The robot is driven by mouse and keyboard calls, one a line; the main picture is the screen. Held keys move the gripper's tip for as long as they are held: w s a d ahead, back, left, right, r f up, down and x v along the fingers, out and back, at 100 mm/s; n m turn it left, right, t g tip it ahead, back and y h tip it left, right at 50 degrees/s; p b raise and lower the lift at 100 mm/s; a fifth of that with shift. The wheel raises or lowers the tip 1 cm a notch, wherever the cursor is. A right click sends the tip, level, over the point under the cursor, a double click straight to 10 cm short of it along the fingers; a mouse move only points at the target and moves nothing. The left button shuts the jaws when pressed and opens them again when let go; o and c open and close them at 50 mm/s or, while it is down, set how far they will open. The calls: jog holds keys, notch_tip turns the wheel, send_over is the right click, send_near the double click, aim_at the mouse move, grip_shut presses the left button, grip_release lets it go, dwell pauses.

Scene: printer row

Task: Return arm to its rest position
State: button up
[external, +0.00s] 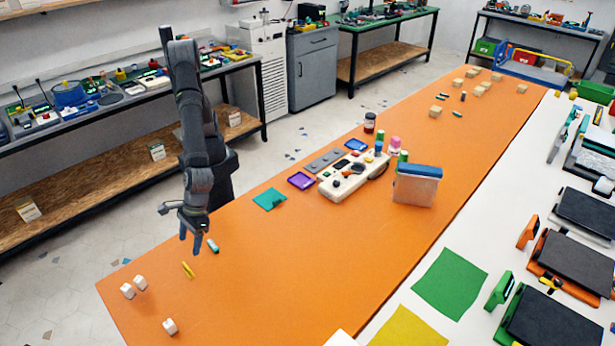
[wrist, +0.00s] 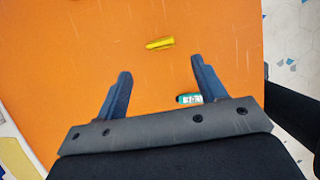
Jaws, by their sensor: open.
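My gripper (external: 198,240) hangs pointing down above the near left part of the orange table (external: 330,255).
Small white cubes (external: 169,326) lie at the table's near end. A white control box (external: 352,177), a purple tray (external: 300,180), a teal square (external: 270,199) and a blue-topped block (external: 416,186) stand mid-table. Green (external: 450,283) and yellow squares lie on the white surface at right.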

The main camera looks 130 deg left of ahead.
aim_at(186, 266)
jog(key=shift+a+r, duration=0.3)
jog(key=shift+r, duration=0.35)
jog(key=x, duration=1.2)
jog(key=shift+f, duration=0.15)
jog(key=shift+r, duration=2.05)
jog(key=shift+f, duration=0.1)
